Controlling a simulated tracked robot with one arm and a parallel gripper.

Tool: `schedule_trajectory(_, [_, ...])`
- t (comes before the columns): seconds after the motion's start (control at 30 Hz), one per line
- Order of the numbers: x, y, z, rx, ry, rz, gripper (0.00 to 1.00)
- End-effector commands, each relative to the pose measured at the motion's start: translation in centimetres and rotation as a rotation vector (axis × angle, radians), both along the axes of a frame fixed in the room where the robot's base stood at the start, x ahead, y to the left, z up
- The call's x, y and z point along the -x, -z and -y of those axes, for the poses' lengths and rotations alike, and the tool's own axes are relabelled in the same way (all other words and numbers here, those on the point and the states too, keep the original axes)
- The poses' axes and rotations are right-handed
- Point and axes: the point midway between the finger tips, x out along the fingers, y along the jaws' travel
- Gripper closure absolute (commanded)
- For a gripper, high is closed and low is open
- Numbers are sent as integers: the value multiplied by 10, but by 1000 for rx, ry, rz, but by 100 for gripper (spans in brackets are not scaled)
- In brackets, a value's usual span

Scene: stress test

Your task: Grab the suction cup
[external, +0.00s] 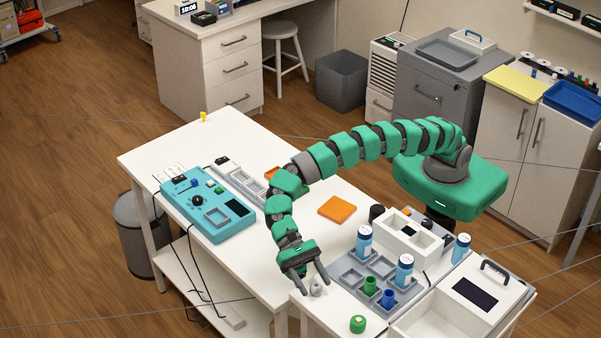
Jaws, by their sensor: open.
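A small grey rounded piece (316,288), which looks like the suction cup, sits on the white table near its front corner. My gripper (315,291) points down at it with its two dark fingers spread. One finger is on each side of the piece in this view. I cannot tell whether either finger touches it, nor how high the fingertips are above the table. The fingers look empty apart from the piece between them.
A grey tray (351,277) with blue-and-white bottles and small green and blue cups stands close on the right. A green round item (358,324) lies in front. An orange square (337,209) and a teal panel (208,206) lie further back.

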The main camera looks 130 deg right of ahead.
Motion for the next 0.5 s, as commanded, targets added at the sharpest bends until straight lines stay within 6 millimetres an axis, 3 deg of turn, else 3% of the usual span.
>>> schedule_trajectory(0.13, [-3, 9, -17, 0, -2, -1, 46])
schedule_trajectory(0.37, [-4, 9, -20, 0, 0, -1, 46])
schedule_trajectory(0.4, [-4, 9, -20, 0, 0, -1, 48])
schedule_trajectory(0.5, [-4, 9, -20, 0, 0, -1, 76])
